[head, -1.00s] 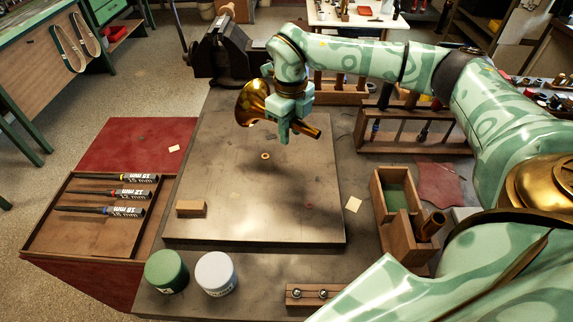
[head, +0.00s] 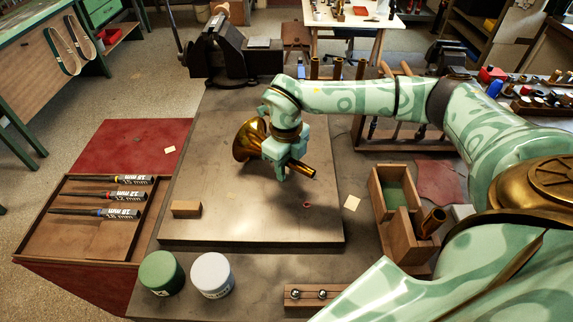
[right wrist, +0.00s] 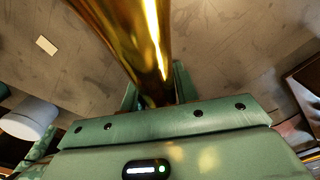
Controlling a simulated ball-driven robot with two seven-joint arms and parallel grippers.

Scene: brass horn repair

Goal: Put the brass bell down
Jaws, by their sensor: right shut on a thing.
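The brass bell (head: 248,142) is a flared golden horn piece with a narrow tube pointing to the lower right. My right gripper (head: 280,170) is shut around its tube, over the middle of the large flat work board (head: 215,222). The bell lies tilted, its flare to the left, low over the board; I cannot tell whether it touches. In the right wrist view the shiny tube (right wrist: 135,40) runs up from between the fingers, which are mostly hidden behind the gripper body. My left gripper is not in view.
A small wood block (head: 186,209) lies at the board's front left. A tray with several labelled tools (head: 70,245) is further left. Green (head: 161,272) and white (head: 212,275) jars stand in front. A wooden box (head: 384,205) stands right. The front of the board is mostly clear.

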